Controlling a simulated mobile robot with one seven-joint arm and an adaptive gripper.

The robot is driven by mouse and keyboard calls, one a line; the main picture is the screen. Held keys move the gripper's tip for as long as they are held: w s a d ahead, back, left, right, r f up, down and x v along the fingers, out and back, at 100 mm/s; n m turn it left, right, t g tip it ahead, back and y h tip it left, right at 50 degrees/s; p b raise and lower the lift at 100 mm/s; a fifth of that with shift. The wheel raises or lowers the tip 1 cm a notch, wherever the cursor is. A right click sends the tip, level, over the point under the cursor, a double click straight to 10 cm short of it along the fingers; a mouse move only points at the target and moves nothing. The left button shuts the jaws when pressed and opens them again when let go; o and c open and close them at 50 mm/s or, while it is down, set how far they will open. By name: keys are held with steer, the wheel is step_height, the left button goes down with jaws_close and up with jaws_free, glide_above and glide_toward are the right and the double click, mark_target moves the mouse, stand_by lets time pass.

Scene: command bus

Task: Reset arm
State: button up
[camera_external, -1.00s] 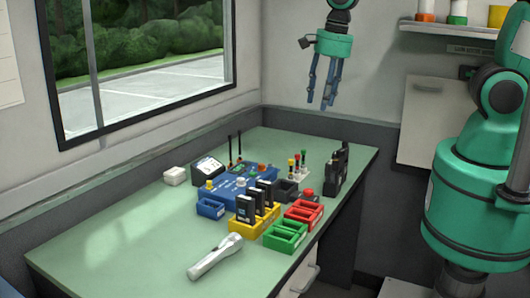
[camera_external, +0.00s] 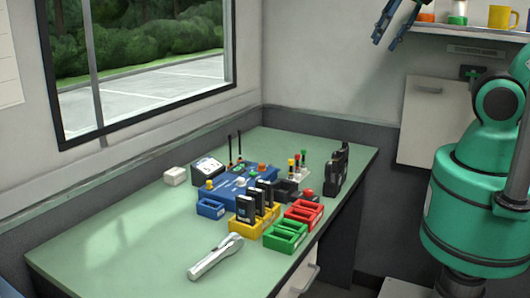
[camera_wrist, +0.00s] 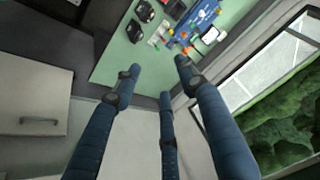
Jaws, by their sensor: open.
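My gripper (camera_external: 383,42) is high at the top of the external view, near the wall shelf and well above and behind the desk (camera_external: 130,225). Only its blue fingers and a little of the wrist show there. In the wrist view, the three blue fingers of my gripper (camera_wrist: 155,85) are spread apart with nothing between them. My green arm column stands at the right of the external view.
The desk holds a flashlight (camera_external: 215,257), a yellow bin (camera_external: 250,226) with black radios, a green bin (camera_external: 286,236), a red bin (camera_external: 304,213) and a blue case (camera_external: 240,182). A shelf (camera_external: 465,32) with a yellow mug (camera_external: 501,17) and a wall cabinet (camera_external: 430,125) are near my arm.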

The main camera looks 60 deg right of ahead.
steer(key=shift+s+d+r+n, duration=0.15)
steer(key=shift+s+r+n, duration=0.05)
steer(key=shift+s+n, duration=0.3)
steer(key=shift+s+d+r+n, duration=0.1)
steer(key=shift+s+r+n, duration=0.1)
steer(key=shift+s+n, duration=0.25)
steer(key=shift+c, duration=0.8)
stand_by(1.9)
steer(key=shift+w, duration=0.1)
